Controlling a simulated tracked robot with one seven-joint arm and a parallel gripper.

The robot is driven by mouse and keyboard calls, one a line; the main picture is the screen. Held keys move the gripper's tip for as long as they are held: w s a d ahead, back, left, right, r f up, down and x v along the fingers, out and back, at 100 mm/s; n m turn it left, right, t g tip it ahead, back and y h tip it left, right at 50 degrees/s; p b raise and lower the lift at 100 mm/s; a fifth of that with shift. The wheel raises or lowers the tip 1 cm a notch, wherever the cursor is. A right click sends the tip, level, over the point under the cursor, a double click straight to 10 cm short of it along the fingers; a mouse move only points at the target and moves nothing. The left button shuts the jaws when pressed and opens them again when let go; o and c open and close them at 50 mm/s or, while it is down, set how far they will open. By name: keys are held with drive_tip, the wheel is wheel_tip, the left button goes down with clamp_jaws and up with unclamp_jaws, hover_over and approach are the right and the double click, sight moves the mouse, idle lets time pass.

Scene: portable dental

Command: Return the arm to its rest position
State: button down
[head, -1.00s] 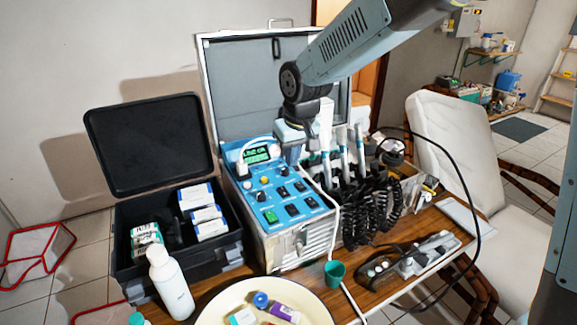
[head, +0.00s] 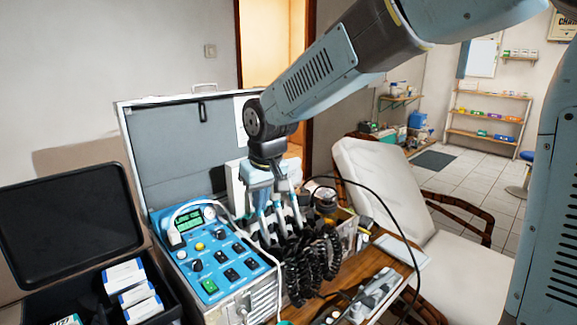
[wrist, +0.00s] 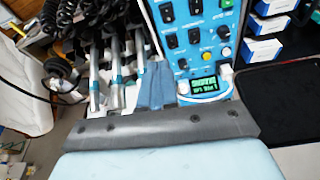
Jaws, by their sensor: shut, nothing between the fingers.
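My gripper (head: 261,197) hangs from my bent grey-blue arm in front of the open case lid, over the row of dental handpieces (head: 279,212). In the wrist view my gripper (wrist: 156,84) shows as a blue wedge with its fingers together and nothing between them. Behind it there lie the handpieces (wrist: 117,70) and the blue control panel (wrist: 198,35) with its lit green display. I cannot tell whether the fingers touch a handpiece.
The metal dental case (head: 163,150) stands open on the wooden table. A black box (head: 70,225) with white cartons is at left. Black coiled hoses (head: 310,265) hang in front, and a cable loops at right.

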drive_tip(key=s+d+r+m+t, duration=0.1)
drive_tip(key=s+d+r+m, duration=0.15)
drive_tip(key=d, duration=0.65)
drive_tip(key=s+d+r+m, duration=0.15)
drive_tip(key=d+r, duration=0.25)
drive_tip(key=d, duration=0.6)
drive_tip(key=s+d+m+t+h, duration=0.1)
drive_tip(key=s+d+m+h, duration=0.1)
drive_tip(key=s+d, duration=1.1)
drive_tip(key=shift+d+m+t, duration=0.3)
drive_tip(key=shift+m+t, duration=0.1)
drive_tip(key=shift+m, duration=0.4)
